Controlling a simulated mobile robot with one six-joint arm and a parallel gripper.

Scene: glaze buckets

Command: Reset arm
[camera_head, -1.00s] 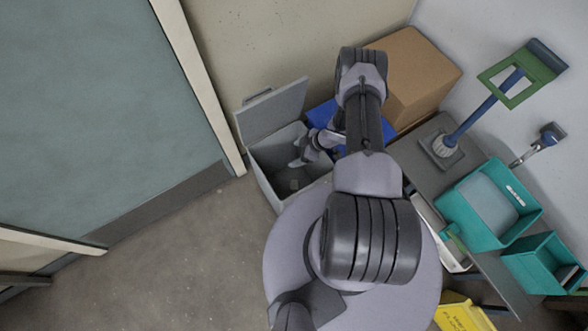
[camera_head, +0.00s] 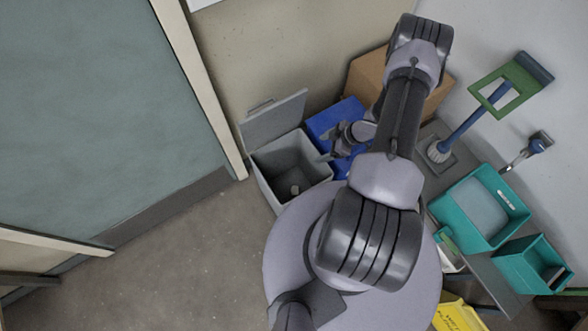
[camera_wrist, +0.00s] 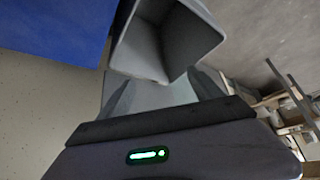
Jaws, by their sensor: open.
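My gripper (camera_head: 334,143) is at the end of my arm, above the gap between the grey bin and the blue box. In the wrist view its two fingers (camera_wrist: 160,92) stand apart with nothing between them. The grey bin (camera_head: 268,180) stands open on the floor with its lid (camera_head: 276,118) raised against the wall. Small dark and pale items lie at its bottom. The bin (camera_wrist: 122,50) also shows in the wrist view, just beyond the fingers.
The blue box (camera_head: 342,118) and a cardboard box (camera_head: 366,72) stand by the wall. A yellow object (camera_head: 458,314) is near my base. Floor at left is clear.

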